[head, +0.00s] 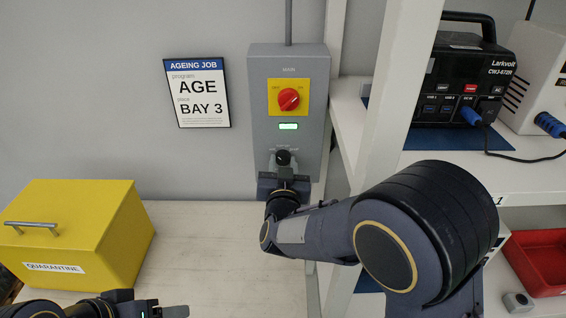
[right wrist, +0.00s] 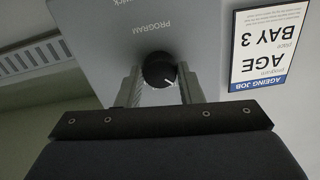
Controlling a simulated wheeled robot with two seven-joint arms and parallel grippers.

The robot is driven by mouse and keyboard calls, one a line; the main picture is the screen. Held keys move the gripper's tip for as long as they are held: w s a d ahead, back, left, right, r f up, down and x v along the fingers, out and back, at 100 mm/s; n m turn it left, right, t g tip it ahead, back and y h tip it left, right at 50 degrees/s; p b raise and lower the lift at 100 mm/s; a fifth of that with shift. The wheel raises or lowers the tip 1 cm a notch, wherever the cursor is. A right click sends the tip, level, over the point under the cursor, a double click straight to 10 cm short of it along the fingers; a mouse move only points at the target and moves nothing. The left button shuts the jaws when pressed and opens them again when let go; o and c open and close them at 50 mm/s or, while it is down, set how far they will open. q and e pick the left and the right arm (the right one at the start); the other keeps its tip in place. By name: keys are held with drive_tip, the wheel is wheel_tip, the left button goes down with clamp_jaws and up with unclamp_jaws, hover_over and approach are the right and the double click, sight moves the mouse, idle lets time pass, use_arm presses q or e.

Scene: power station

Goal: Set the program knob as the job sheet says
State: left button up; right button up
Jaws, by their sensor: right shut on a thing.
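The program knob (head: 283,157) is a small black knob low on the grey switch box (head: 262,125). In the right wrist view the knob (right wrist: 159,70) has a white pointer line and the word PROGRAM beside it. My right gripper (right wrist: 158,84) is shut on the knob, one finger on each side; in the head view it (head: 284,174) hides the lower labels. The job sheet (head: 197,93) on the wall reads AGEING JOB, program AGE, place BAY 3. The setting labels around the knob are too small or hidden to read. My left gripper (head: 165,311) shows partly at the bottom edge.
A red main switch (head: 289,99) on a yellow plate and a lit green display (head: 288,126) sit above the knob. A yellow QUARANTINE box (head: 75,235) stands on the bench at left. White shelves (head: 375,120) at right hold a black Larkvolt unit (head: 465,75) and a red tray (head: 540,260).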

drive_tip(key=shift+n, duration=0.6)
drive_tip(key=o, duration=1)
drive_tip(key=shift+c, duration=0.2)
drive_tip(key=s+b, duration=0.1)
drive_tip(key=s, duration=0.6)
drive_tip(key=shift+s, duration=0.4)
